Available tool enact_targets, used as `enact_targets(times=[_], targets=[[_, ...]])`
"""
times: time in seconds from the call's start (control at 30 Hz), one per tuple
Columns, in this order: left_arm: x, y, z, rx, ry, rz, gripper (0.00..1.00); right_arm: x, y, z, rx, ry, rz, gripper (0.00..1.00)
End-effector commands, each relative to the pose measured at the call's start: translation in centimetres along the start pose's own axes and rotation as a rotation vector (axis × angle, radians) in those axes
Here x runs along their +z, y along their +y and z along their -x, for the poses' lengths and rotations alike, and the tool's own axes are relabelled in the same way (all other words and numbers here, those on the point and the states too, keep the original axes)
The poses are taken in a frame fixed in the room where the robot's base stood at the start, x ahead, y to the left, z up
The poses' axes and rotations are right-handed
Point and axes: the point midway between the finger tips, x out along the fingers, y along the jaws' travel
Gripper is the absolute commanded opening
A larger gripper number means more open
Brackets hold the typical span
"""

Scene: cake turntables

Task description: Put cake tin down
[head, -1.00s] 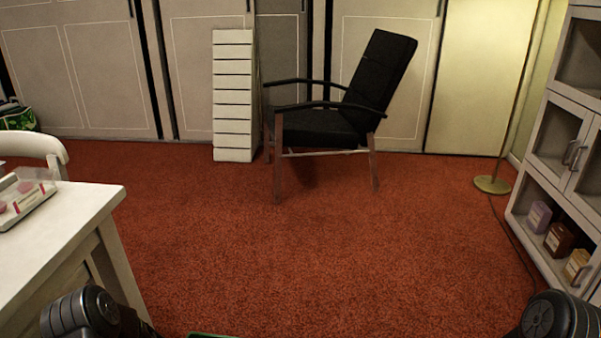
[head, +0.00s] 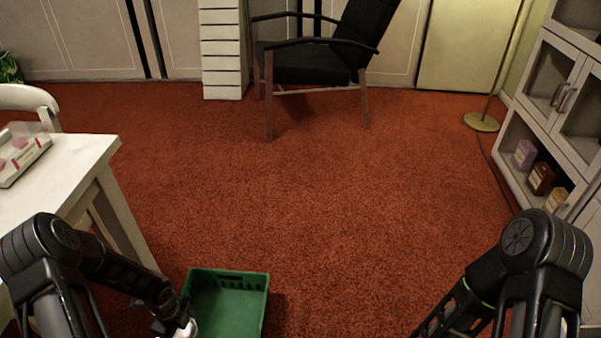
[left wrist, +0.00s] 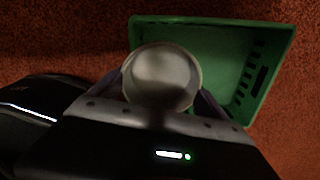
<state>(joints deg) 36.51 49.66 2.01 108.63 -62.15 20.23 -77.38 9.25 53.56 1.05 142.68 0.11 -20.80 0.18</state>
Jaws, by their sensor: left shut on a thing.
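A round, pale metallic thing, which I take to be the cake tin (left wrist: 165,75), is between the fingers of my left gripper (left wrist: 160,98) in the left wrist view. The gripper is shut on it. A green crate (head: 228,272) stands on the red carpet at the bottom of the head view, and it fills the upper right of the left wrist view (left wrist: 215,24). The tin overlaps the crate's left part there; its height above the crate is unclear. In the head view the left arm's end is at the crate's left side. My right gripper is out of view.
A white table (head: 62,165) with a flat box (head: 20,152) stands at the left. A black armchair (head: 315,62) and a white drawer column (head: 221,50) stand at the back. A white cabinet (head: 545,105) and lamp base (head: 481,122) are at the right. The middle carpet is clear.

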Motion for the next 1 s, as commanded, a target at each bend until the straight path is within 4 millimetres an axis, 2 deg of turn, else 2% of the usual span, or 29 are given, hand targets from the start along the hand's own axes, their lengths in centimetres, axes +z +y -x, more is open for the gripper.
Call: enact_targets(times=[0.03, 0.17, 0.33, 0.47, 0.6, 0.7, 0.8, 1.0], targets=[[0.8, -0.6, 0.8, -0.006, -0.003, 0.154, 0.45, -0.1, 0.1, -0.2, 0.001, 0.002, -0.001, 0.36], [1.8, -2.5, 3.5, -0.008, -0.002, 0.568, 0.45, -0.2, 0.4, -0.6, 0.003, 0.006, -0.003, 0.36], [1.6, -6.3, 7.8, -0.01, 0.002, 1.079, 0.45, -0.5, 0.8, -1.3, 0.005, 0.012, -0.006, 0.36], [0.0, -10.2, 12.2, -0.012, 0.005, 1.442, 0.45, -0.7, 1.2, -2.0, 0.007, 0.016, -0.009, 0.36], [-3.3, -14.9, 17.8, -0.011, 0.011, 1.748, 0.44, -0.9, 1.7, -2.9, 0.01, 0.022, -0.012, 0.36], [-5.6, -17.4, 21.1, -0.008, 0.008, 1.847, 0.45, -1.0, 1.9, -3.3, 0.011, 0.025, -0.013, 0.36], [-7.7, -19.6, 24.0, -0.006, 0.009, 1.864, 0.45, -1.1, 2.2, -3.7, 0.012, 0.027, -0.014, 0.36], [-11.0, -22.6, 27.9, -0.003, 0.006, 1.816, 0.45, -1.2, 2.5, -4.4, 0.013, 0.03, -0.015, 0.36]])
